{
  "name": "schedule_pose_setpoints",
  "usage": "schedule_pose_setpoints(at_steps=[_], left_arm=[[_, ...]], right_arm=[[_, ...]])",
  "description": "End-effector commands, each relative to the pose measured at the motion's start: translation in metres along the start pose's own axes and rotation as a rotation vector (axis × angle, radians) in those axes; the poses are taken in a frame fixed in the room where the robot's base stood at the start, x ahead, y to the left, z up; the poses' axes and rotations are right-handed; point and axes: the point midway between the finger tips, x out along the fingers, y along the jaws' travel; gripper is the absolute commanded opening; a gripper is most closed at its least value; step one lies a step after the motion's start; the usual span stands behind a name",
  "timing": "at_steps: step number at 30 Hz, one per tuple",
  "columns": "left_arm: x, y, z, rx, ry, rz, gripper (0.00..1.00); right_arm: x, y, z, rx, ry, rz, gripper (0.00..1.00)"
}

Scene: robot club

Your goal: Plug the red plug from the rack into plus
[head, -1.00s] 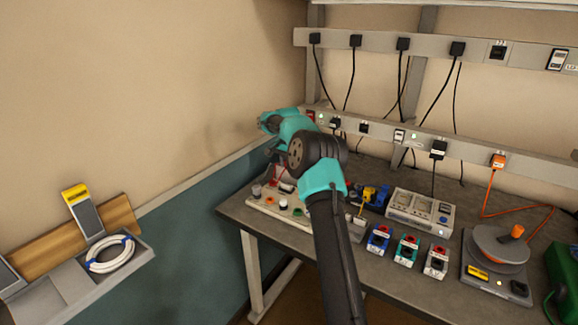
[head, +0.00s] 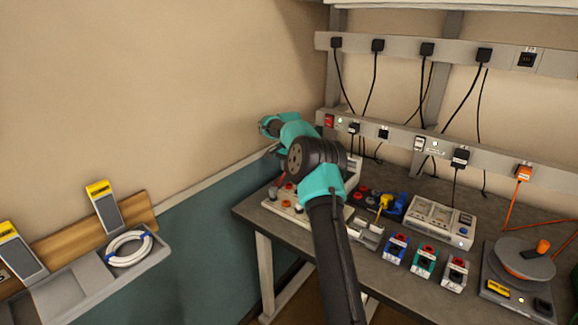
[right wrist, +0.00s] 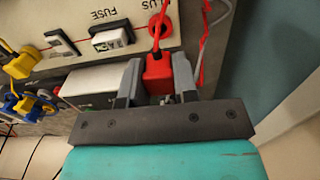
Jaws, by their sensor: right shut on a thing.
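In the right wrist view, my right gripper (right wrist: 156,85) is shut on the red plug (right wrist: 158,70), with one finger on each side. A red cable runs from the plug up across the board. The board (right wrist: 95,62) has a red-ringed socket (right wrist: 155,33) beside a partly cut-off label ending in "US"; the plug is just below it in the picture, apart from the ring. My left gripper is not in view.
On the board are a white fuse block (right wrist: 116,40) and a black switch (right wrist: 62,42). Yellow and blue plugs (right wrist: 20,66) lie to the left. Socket boxes (head: 424,262), a meter unit (head: 440,222) and a cable reel (head: 523,262) stand on the bench to the right.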

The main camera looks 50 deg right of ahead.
Motion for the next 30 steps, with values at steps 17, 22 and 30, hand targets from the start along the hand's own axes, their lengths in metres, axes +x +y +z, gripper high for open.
schedule_pose_setpoints(at_steps=[17, 22, 30], left_arm=[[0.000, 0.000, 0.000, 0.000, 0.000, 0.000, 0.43], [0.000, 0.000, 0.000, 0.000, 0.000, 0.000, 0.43], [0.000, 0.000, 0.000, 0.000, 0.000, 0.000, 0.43]], right_arm=[[0.035, 0.000, 0.000, 0.000, 0.000, 0.000, 0.07], [0.042, 0.000, 0.000, 0.000, 0.000, -0.001, 0.07], [0.044, 0.000, 0.000, 0.000, 0.000, -0.001, 0.07]])
